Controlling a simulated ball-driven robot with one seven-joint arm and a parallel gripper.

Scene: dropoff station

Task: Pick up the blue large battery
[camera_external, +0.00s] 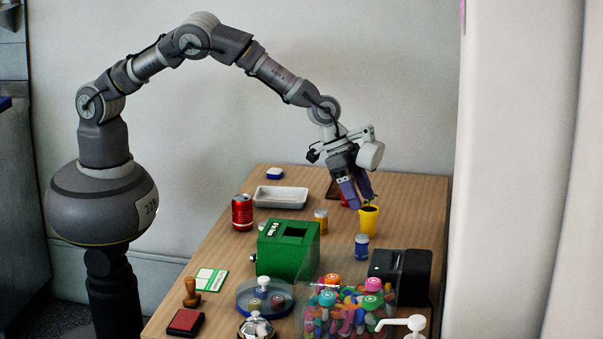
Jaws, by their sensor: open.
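A small upright blue cylinder (361,248), which looks like the blue large battery, stands on the table just in front of a yellow cup (369,220). My gripper (359,204) has purple fingers pointing down. It is open, with nothing seen between the fingers. It is above and behind the blue cylinder in the picture, close beside the yellow cup, and apart from the cylinder. I cannot tell whether a finger touches the cup. The fingers partly hide a red thing behind them.
A green box (288,250), a black device (402,274) and a clear bin of colourful pieces (343,314) crowd the front. A yellow-orange cylinder (321,221), red can (242,212) and white tray (281,197) stand left of my gripper. Bare wood shows at the back right.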

